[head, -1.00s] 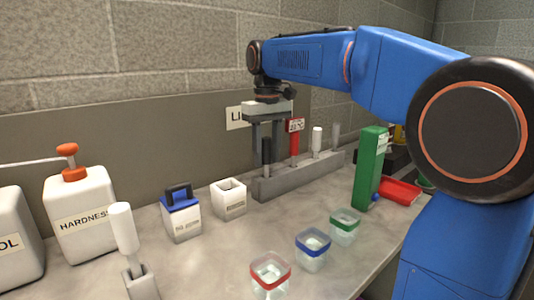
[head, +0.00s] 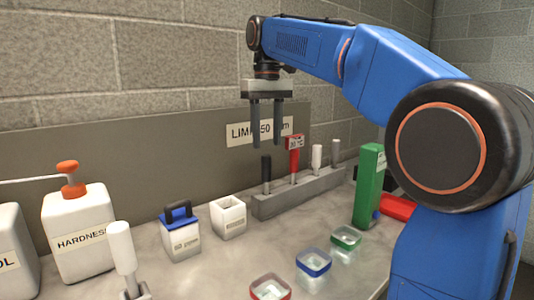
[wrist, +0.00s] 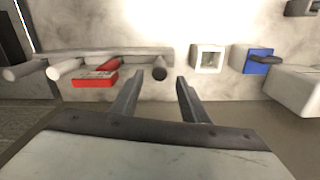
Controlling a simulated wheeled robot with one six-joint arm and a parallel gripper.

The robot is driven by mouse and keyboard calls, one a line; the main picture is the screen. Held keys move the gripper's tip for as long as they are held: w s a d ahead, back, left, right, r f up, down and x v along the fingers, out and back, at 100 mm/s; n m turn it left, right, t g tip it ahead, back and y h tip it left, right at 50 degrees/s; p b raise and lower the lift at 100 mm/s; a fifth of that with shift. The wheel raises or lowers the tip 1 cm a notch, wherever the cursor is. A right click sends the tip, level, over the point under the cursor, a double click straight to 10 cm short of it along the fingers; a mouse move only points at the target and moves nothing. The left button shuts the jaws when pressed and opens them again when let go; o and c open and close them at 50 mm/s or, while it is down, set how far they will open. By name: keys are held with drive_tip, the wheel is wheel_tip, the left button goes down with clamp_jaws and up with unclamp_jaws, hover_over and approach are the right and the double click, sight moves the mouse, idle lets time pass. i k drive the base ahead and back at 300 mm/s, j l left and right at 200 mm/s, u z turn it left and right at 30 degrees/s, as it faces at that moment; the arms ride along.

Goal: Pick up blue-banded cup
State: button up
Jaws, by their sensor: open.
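The blue-banded cup (head: 313,262) is a clear cup with a blue rim. It stands on the counter between the red-banded cup (head: 270,287) and the green-banded cup (head: 345,238). My gripper (head: 266,146) is open and empty, pointing down above the grey rack at the back, well behind and above the cups. Its two fingers also show apart in the wrist view (wrist: 157,88), with nothing between them. The blue-banded cup is not visible in the wrist view.
The grey rack (head: 325,184) holds several upright tools, including a red meter (head: 294,150). A green box (head: 369,185) stands to the right. A blue-topped container (head: 181,235), a white open box (head: 228,217) and a HARDNESS jug (head: 78,225) are on the left.

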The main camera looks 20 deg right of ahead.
sight(314, 265)
drive_tip(key=k, duration=1)
